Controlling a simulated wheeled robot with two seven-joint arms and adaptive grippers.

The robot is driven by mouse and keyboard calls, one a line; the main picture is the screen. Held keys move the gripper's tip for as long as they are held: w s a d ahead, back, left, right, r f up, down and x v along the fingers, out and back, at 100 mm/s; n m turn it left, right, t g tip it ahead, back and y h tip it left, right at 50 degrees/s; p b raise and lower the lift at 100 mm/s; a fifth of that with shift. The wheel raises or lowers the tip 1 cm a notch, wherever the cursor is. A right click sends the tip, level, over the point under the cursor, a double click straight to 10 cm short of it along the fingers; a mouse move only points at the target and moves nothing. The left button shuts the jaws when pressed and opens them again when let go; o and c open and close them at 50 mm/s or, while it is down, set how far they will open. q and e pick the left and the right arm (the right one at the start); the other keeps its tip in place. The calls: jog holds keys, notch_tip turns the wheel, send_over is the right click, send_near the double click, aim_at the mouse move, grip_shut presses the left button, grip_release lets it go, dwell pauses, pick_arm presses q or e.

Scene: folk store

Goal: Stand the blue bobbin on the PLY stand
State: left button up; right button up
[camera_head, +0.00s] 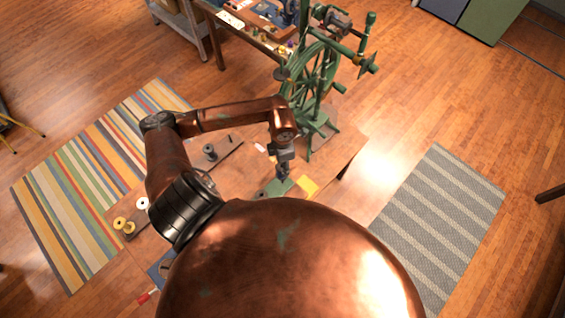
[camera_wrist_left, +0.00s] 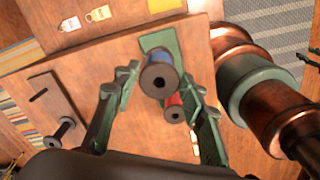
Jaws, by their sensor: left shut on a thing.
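My left gripper (camera_head: 283,172) points down over the table. In the left wrist view its fingers stand on both sides of the blue bobbin (camera_wrist_left: 157,78), which it grips, dark end toward the camera. A red bobbin (camera_wrist_left: 174,108) shows just below and to the right of it, partly behind. A flat green base (camera_wrist_left: 160,40) lies beneath them; it also shows in the head view (camera_head: 276,189). A dark wooden board (camera_wrist_left: 42,92) with a dark spool lies to the left. I cannot read which one is the PLY stand. My right gripper is not in view.
A green spinning wheel (camera_head: 318,75) stands at the table's far end. A yellow card (camera_head: 307,185) lies beside the green base. Yellow spools (camera_head: 128,228) stand at the table's near left. Small tags (camera_wrist_left: 98,14) lie beyond the board. Bare table lies between board and base.

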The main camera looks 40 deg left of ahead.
pick_arm(q)
jog(key=shift+f, duration=0.1)
dwell(0.3)
jog(key=shift+w+d+b, duration=0.1)
jog(key=shift+w+b, duration=0.05)
jog(key=shift+b, duration=0.3)
dwell(0.5)
jog(key=shift+f+b, duration=0.2)
jog(key=shift+b, duration=0.2)
